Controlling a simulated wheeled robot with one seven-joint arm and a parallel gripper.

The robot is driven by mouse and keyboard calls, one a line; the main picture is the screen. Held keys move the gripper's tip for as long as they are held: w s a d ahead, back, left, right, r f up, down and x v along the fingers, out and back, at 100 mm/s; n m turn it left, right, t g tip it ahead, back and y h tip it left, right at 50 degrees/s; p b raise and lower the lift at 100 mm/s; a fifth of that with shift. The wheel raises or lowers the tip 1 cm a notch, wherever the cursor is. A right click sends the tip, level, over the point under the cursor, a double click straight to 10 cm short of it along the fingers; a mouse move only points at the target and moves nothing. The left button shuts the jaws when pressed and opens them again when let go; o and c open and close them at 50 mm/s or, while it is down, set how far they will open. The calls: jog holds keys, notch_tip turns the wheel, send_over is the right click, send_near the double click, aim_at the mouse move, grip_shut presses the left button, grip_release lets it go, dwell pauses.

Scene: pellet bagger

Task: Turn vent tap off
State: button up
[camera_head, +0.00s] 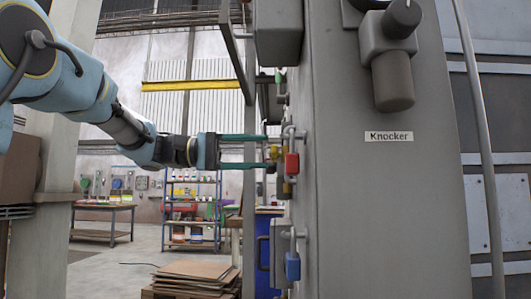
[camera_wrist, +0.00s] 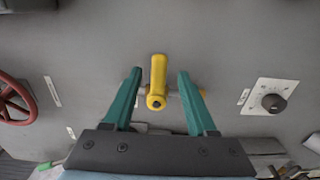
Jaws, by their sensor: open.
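A tap with a yellow lever handle (camera_wrist: 157,78) is mounted on the grey panel in the wrist view; I take it as the vent tap, though no readable label confirms this. The handle points up in that view, with its rounded end nearest me. My gripper (camera_wrist: 160,74) is open, with one green finger on each side of the handle and a visible gap on both sides. The tap's base is mostly hidden.
A red handwheel (camera_wrist: 14,100) is left of the tap and a dial knob (camera_wrist: 273,102) is right of it. In the head view, a red padlock (camera_head: 291,164) hangs close beside the fingertips and a blue padlock (camera_head: 292,266) hangs below. The grey cabinet (camera_head: 345,210) stands right.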

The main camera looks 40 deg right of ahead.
jog(key=v, duration=0.8)
jog(key=shift+f, duration=0.15)
jog(key=w+a+f+n+t+y, duration=0.2)
jog(key=a+f+t, duration=0.1)
jog(key=f, duration=0.6)
jog(key=w+a+f+n+t+y, duration=0.1)
jog(key=a+f+n+t, duration=0.15)
jog(key=f, duration=0.55)
jog(key=w+a+f+n+t+y, duration=0.2)
jog(key=a+f+n+t, duration=0.15)
jog(key=f, duration=0.55)
jog(key=s+a+f+t+y, duration=0.2)
jog(key=a+f+y, duration=0.2)
jog(key=a+f, duration=0.65)
jog(key=s+a+f+t+y, duration=0.3)
jog(key=a+f, duration=0.5)
jog(key=a, duration=0.6)
notch_tip(320, 180, up, 20)
jog(key=m+g+y+p, duration=0.1)
jog(key=p, duration=1.9)
jog(key=shift+a+f+y, duration=0.2)
jog(key=shift+a+y, duration=0.15)
jog(key=shift+y, duration=0.05)
